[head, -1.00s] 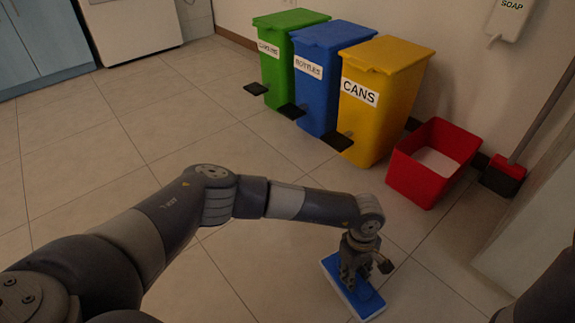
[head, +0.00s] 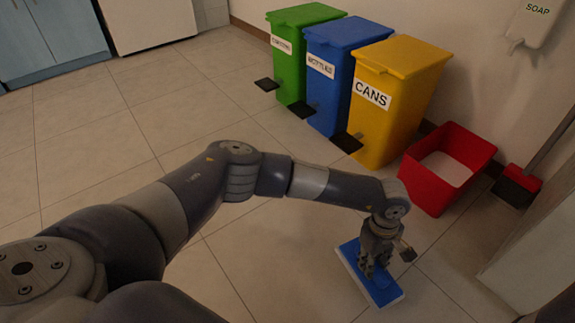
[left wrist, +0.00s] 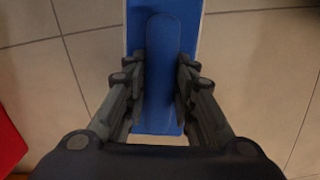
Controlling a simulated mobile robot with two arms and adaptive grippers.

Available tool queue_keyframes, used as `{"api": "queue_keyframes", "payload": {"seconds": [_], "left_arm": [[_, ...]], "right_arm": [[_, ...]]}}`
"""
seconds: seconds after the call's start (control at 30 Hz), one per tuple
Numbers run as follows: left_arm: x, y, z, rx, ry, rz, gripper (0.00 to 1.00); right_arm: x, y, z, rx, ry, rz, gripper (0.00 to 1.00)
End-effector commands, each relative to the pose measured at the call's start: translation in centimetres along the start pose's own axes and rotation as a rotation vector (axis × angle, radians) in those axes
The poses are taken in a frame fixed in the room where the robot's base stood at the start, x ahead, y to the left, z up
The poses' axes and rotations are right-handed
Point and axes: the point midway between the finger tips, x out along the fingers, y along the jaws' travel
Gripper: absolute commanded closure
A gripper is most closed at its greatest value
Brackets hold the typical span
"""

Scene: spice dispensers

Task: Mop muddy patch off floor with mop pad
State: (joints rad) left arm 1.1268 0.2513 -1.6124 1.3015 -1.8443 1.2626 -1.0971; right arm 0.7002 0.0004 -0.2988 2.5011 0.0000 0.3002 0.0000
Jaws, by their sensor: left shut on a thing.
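The mop pad (head: 352,252) is a flat blue block with a white lower edge, at the lower right of the head view. My left gripper (head: 375,268) comes down on it from above and is shut on its raised blue handle. In the left wrist view the handle (left wrist: 160,75) lies between the two fingers of my left gripper (left wrist: 160,95), with the blue pad (left wrist: 134,30) beneath. The pad looks flat at or close to the floor; I cannot tell whether it touches. No muddy patch shows on the visible floor (head: 90,150). My right gripper is not in view.
A red bucket (head: 425,190) with a pale inside stands right of the pad. Green (head: 290,75), blue (head: 330,95) and yellow (head: 390,120) bins with pedals line the wall. A red-and-black broom head (head: 515,187) stands far right. The tiled floor at left is open.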

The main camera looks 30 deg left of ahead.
Motion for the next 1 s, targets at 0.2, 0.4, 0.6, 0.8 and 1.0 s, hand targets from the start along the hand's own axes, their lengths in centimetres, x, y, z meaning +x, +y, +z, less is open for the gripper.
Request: {"api": "queue_keyframes", "payload": {"seconds": [0.2, 0.4, 0.6, 0.8, 1.0], "left_arm": [[-2.5, 0.3, 0.3, -0.005, -0.001, 0.002, 0.98], [-3.8, 0.5, 0.4, -0.01, -0.001, 0.003, 0.98], [-3.9, 0.5, 0.4, -0.011, -0.001, 0.002, 0.98], [-4.1, 0.5, 0.3, -0.009, 0.0, 0.003, 0.98], [-8.8, -0.2, -0.9, 0.062, 0.003, -0.005, 0.98]], "right_arm": [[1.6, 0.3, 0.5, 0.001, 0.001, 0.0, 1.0], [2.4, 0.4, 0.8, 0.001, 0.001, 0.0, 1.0], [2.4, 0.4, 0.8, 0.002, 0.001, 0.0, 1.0], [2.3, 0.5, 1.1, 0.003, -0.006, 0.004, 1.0], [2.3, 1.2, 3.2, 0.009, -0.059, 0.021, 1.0]]}}
